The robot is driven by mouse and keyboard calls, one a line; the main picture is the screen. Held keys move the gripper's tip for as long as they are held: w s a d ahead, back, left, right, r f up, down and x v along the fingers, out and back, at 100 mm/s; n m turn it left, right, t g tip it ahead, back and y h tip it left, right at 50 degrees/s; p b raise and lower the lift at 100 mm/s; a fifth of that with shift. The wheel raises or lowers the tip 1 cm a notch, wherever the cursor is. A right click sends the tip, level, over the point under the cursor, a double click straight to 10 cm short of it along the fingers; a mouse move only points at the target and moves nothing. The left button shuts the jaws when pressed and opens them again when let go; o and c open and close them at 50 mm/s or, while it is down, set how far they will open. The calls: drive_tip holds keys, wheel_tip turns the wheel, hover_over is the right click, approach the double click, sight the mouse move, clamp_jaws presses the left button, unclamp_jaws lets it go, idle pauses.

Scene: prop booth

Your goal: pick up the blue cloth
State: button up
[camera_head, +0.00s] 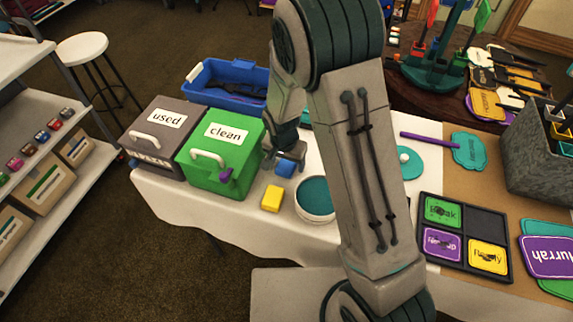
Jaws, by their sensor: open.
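The blue cloth (285,169) looks like a small folded blue block on the white-covered table, just right of the green "clean" box. My gripper (288,156) is open and points down right over the cloth, its fingers close to the cloth's upper edge. Whether the fingers touch it or straddle it I cannot tell. The wrist hides part of the area behind the cloth. A similar yellow cloth (272,198) lies just in front of it, nearer the table's front edge.
The green "clean" box (201,174) and grey "used" box (140,118) stand at left, a blue bin (208,98) behind. A white bowl (302,212) with teal contents sits right of the cloths. A dark sign tray (482,222) lies at right.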

sight(286, 163)
drive_tip(key=c, duration=1.1)
drive_tip(key=shift+o, duration=0.2)
drive_tip(key=shift+r, duration=0.15)
drive_tip(key=shift+r, duration=0.55)
wheel_tip(286, 163, up, 3)
drive_tip(key=shift+f, duration=0.15)
drive_tip(key=s+d+r+b, duration=0.1)
drive_tip(key=s+d+r, duration=0.3)
drive_tip(key=d+r, duration=0.3)
drive_tip(key=d, duration=0.4)
